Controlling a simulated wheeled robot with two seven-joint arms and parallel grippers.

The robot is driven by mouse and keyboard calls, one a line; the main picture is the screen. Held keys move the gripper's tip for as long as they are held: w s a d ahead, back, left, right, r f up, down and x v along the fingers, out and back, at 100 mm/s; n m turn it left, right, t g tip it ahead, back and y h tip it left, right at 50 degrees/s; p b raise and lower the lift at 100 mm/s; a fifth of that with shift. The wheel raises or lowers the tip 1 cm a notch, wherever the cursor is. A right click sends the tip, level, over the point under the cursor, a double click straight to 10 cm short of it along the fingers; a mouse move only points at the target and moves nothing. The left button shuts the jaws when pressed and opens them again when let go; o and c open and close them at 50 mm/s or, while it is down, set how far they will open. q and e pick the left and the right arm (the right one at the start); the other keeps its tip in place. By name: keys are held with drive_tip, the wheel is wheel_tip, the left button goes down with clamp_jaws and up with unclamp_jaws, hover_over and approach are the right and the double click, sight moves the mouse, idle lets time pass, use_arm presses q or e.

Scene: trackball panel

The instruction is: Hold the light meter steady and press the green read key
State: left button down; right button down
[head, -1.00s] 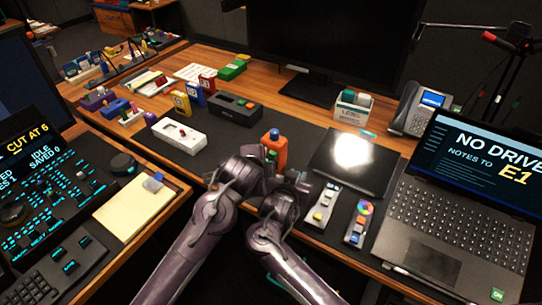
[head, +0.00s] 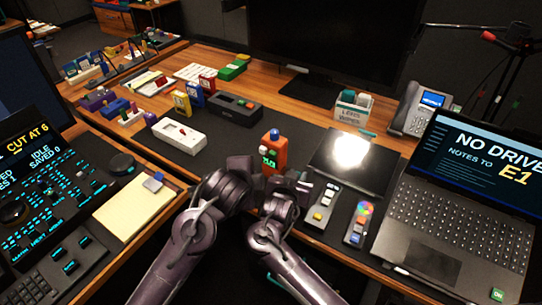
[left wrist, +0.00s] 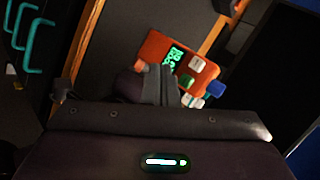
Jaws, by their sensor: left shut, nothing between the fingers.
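The orange light meter (head: 282,153) stands upright near the front of the dark desk mat, with a blue dome on top and lit green digits on its face. In the left wrist view the meter (left wrist: 152,47) appears tilted, with its display, a white key (left wrist: 196,62) and the green read key (left wrist: 187,82). My left gripper (left wrist: 160,86) is shut and empty, its tips in front of the meter's lower face; contact is unclear.
A black tablet-like panel (head: 330,175) with a bright glare lies right of the meter. Two small control strips (head: 319,206) lie in front of it, near the laptop (head: 455,205). A white box (head: 180,137) lies to the left. The mat behind the meter is mostly clear.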

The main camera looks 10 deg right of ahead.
use_arm(q)
drive_tip(key=shift+r, duration=0.1)
drive_tip(key=w+r+v, duration=0.1)
drive_tip(key=v, duration=0.8)
drive_tip(key=shift+r, duration=0.55)
drive_tip(key=shift+s+d, duration=0.1)
drive_tip(key=shift+s, duration=0.05)
use_arm(e)
drive_tip(key=c, duration=1.1)
unclamp_jaws()
drive_tip(key=shift+c, duration=0.2)
drive_tip(key=v, duration=0.7)
drive_tip(key=shift+s+a+r, duration=0.1)
drive_tip(key=shift+s+a, duration=0.05)
drive_tip(key=shift+s, duration=0.1)
